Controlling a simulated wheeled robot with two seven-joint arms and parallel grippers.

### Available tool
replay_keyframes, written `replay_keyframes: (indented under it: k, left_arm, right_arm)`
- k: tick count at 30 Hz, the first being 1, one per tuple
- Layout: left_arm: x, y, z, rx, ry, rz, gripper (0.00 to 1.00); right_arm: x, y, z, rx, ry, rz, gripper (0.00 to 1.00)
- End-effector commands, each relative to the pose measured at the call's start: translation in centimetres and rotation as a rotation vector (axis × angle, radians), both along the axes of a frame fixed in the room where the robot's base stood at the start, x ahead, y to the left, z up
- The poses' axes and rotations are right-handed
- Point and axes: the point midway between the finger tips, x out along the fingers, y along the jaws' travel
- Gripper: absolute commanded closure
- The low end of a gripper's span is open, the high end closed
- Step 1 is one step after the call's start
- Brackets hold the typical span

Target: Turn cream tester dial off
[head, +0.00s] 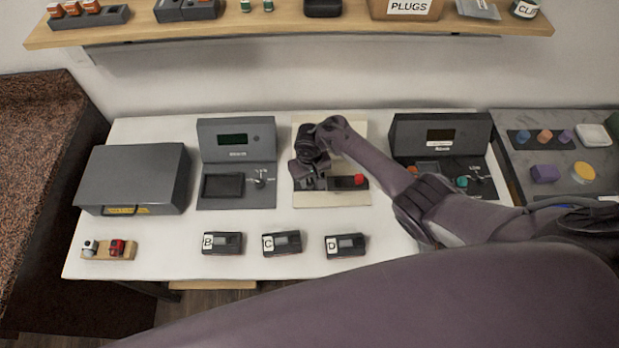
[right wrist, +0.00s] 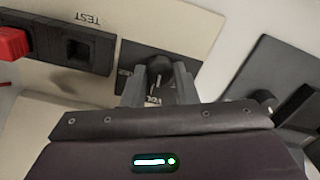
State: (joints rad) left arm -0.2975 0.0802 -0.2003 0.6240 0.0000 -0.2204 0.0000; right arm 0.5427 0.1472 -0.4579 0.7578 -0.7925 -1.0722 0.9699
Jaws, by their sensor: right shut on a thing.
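The cream tester (head: 352,133) stands in the middle of the white table in the head view. My right gripper (head: 305,178) reaches down over its left side and hides the dial there. In the right wrist view, the black dial (right wrist: 159,66) sits on a dark plate with partly hidden lettering. The two fingers of my right gripper (right wrist: 159,86) are on either side of the dial and shut on it. A black socket strip (right wrist: 78,48) marked TEST, with a red plug (right wrist: 12,43) at its end, lies beside the dial. My left gripper is not in view.
A grey tester (head: 237,137) stands left of the cream one, and a dark tester (head: 440,132) stands right, partly behind my arm. Modules B, C and D (head: 345,246) lie along the front. A grey box (head: 133,178) is at the left. A wooden shelf (head: 270,30) hangs above.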

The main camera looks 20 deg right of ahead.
Motion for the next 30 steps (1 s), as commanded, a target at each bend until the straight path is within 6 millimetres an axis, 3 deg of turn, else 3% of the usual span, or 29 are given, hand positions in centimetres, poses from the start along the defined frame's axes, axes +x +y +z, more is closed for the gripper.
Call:
replay_keyframes:
  k: [30]
  left_arm:
    - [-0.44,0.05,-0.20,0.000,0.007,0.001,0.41]
  right_arm:
    - [-0.07,-0.10,-0.09,-0.002,0.003,0.841,0.96]
